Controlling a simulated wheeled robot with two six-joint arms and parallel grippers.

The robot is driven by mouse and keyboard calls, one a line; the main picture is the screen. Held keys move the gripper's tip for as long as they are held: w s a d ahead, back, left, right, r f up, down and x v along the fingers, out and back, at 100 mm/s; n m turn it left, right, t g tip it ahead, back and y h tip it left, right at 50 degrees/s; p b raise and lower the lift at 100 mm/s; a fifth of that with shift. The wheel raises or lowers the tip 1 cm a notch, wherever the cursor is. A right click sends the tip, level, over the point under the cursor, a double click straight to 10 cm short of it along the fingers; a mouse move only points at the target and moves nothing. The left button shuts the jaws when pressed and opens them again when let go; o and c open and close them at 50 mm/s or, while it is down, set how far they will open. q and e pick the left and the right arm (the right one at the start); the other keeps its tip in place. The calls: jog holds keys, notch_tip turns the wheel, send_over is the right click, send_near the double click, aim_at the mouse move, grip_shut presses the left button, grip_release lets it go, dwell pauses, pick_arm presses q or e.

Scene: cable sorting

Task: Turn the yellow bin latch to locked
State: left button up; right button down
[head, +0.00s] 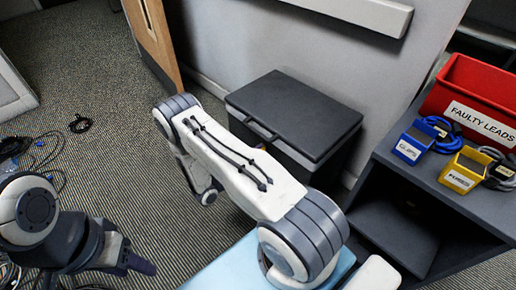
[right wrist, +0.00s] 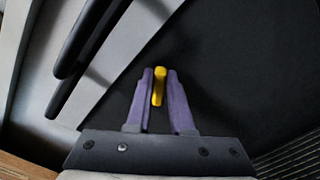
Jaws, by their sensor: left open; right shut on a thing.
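The yellow latch (right wrist: 159,86) shows in the right wrist view as a small upright bar against a dark surface. My right gripper (right wrist: 159,92) is shut on it, with a purple finger on each side. The latch's locked or unlocked marking cannot be seen. In the head view the dark grey lidded bin (head: 290,105) stands against the wall, and my right arm crosses in front of it. The right gripper and the latch are hidden there. My left gripper (head: 136,263) is at the lower left, open and empty above the floor.
A grey shelf unit (head: 415,185) at the right holds a red FAULTY LEADS box (head: 478,100), a blue holder (head: 412,145) and a yellow holder (head: 464,172) with cables. Loose cables (head: 40,150) lie on the carpet at the left. A wooden door edge (head: 152,35) is at the back.

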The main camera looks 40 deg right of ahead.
jog(key=m+p, duration=0.1)
jog(key=m, duration=0.3)
jog(key=shift+s+f+p, duration=0.1)
jog(key=shift+f+p, duration=0.1)
jog(key=shift+p, duration=0.15)
jog(key=shift+f+m+p, duration=0.2)
jog(key=shift+m+p, duration=0.3)
jog(key=shift+m, duration=1.2)
jog(key=c, duration=0.8)
grip_release()
jog(key=shift+a, duration=0.1)
